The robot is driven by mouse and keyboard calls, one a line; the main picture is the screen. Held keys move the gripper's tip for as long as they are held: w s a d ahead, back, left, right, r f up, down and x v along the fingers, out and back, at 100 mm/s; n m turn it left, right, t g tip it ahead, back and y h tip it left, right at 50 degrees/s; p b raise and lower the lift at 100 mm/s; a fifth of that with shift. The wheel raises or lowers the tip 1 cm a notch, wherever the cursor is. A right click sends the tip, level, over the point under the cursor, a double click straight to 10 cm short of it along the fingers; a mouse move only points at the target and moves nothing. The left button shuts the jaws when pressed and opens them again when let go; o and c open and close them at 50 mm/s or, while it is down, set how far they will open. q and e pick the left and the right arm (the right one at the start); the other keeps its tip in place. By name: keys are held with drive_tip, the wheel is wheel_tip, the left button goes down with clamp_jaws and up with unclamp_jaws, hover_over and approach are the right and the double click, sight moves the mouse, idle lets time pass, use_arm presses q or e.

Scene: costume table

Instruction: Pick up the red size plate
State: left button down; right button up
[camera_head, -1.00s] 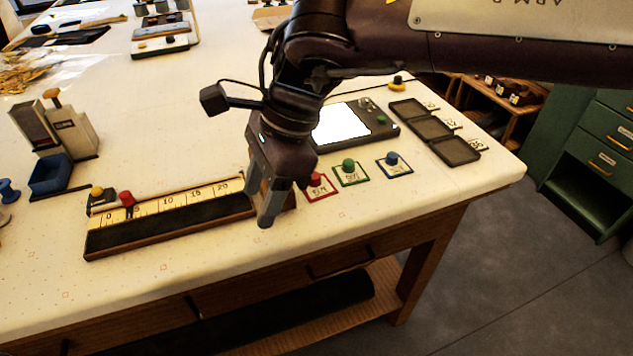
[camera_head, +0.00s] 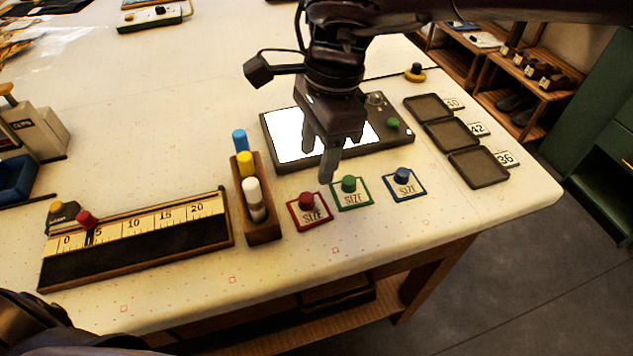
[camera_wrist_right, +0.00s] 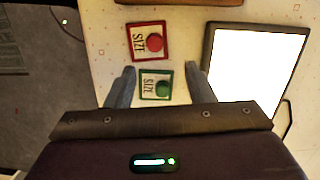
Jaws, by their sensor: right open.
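The red size plate (camera_head: 310,212) lies flat near the table's front edge, a red-bordered square with a red knob. It also shows in the right wrist view (camera_wrist_right: 147,41), beyond my fingertips. The green size plate (camera_head: 352,193) lies to its right, and the blue size plate (camera_head: 404,184) is further right. My right gripper (camera_head: 316,165) is open and empty above the table, behind the red and green plates. In the right wrist view its fingers (camera_wrist_right: 160,75) stand either side of the green plate. My left gripper is not in view.
A wooden holder (camera_head: 257,225) with coloured pegs stands left of the red plate. A ruler board (camera_head: 140,240) lies further left. A white-screened device (camera_head: 277,152) is behind the plates. Several dark trays (camera_head: 480,168) lie to the right.

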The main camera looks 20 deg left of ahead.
sight(306, 197)
drive_tip(key=shift+s+f, duration=0.1)
drive_tip(key=shift+f, duration=0.4)
drive_tip(key=shift+s+a+f, duration=0.15)
drive_tip(key=shift+s+f, duration=0.3)
drive_tip(key=shift+f, duration=0.2)
drive_tip(key=shift+s+a+f, duration=0.15)
drive_tip(key=shift+s+f, duration=0.25)
drive_tip(key=shift+f, duration=0.2)
drive_tip(key=f, duration=0.2)
drive_tip(key=shift+a+f, duration=0.25)
drive_tip(key=shift+f, duration=0.55)
drive_tip(key=c, duration=0.6)
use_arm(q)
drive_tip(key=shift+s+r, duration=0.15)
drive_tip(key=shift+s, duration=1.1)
use_arm(e)
drive_tip(key=c, duration=0.5)
